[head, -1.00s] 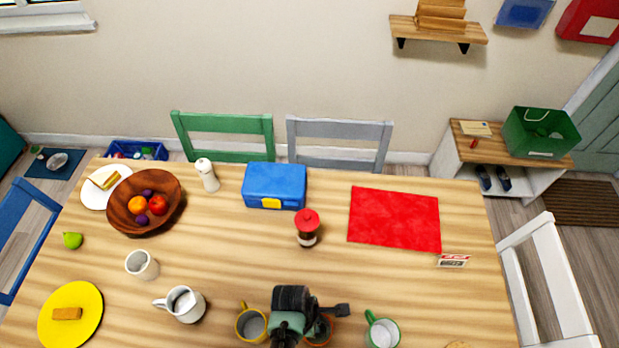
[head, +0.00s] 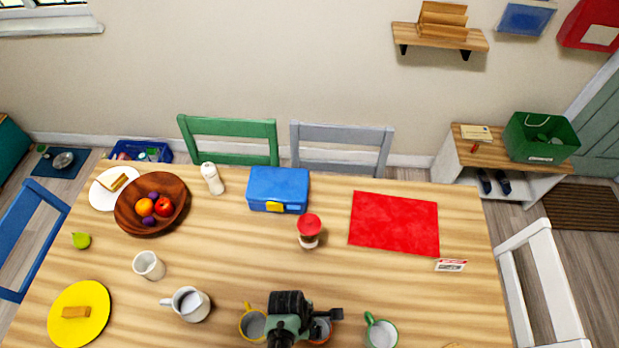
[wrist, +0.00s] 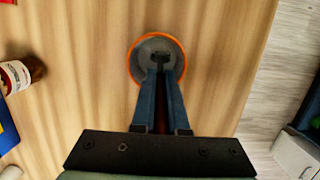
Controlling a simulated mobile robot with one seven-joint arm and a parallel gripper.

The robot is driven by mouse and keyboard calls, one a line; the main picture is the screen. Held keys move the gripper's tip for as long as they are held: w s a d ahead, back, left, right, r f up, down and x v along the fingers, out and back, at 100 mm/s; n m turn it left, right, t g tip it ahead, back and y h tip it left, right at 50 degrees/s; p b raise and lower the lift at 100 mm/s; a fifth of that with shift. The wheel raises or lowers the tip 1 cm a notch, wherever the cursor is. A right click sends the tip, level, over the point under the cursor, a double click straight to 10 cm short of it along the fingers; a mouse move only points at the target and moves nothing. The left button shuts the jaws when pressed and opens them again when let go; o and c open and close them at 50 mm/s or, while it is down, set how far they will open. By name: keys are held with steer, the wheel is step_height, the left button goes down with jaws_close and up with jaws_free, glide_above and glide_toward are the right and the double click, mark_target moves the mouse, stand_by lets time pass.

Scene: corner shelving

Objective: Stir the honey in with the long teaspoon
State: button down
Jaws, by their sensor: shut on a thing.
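My gripper (wrist: 160,74) is shut, with its two long blue fingers close together and reaching over the mug with the orange rim (wrist: 138,72). A small dark end shows at the fingertips inside the mug. It may be part of the long teaspoon, but its shape is too small and hidden to be sure. The honey is not clearly visible in the mug. In the head view the orange mug (head: 324,329) is mostly hidden behind the black and green end of my arm, and the fingertips are not visible there.
A yellow mug (head: 252,326) stands just left of the orange mug and a green-handled mug (head: 382,335) to its right. A red-topped jar (head: 309,230) and red mat (head: 394,224) are farther back.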

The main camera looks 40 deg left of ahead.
steer(key=shift+w, duration=0.1)
steer(key=r+p, duration=0.4)
steer(key=p, duration=0.1)
steer(key=a+r+p, duration=0.1)
steer(key=r+p, duration=0.1)
steer(key=r, duration=0.1)
steer(key=shift+s+r, duration=0.1)
steer(key=shift+s, duration=0.3)
steer(key=shift+s+a+r, duration=0.1)
steer(key=shift+a+r, duration=0.05)
steer(key=shift+r, duration=0.35)
steer(key=shift+s+a+r, duration=0.1)
steer(key=shift+r, duration=0.4)
steer(key=shift+r, duration=2.5)
